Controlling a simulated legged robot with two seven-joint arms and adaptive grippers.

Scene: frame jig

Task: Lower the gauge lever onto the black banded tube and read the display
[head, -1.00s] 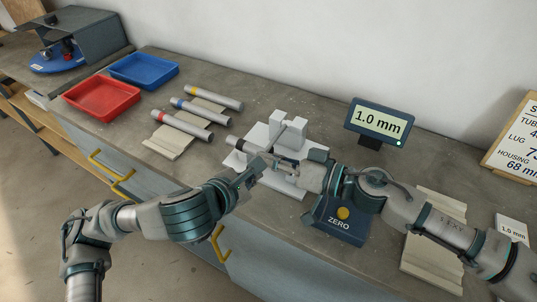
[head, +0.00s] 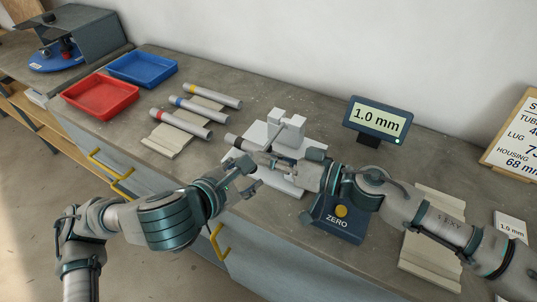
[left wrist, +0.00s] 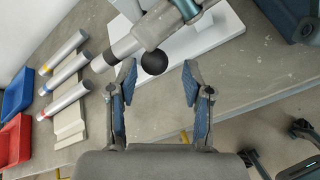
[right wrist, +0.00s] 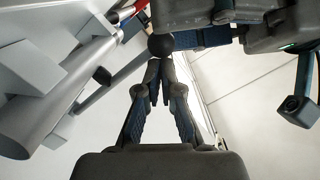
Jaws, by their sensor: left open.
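The display (head: 378,118) reads 1.0 mm.
The blue ZERO box (head: 338,222) is under my right forearm. Red-, blue- and yellow-banded tubes (head: 180,123) lie on rests at left. Red (head: 98,113) and blue (head: 140,83) trays stand farther left. An empty-looking rest (head: 428,250) is at right.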

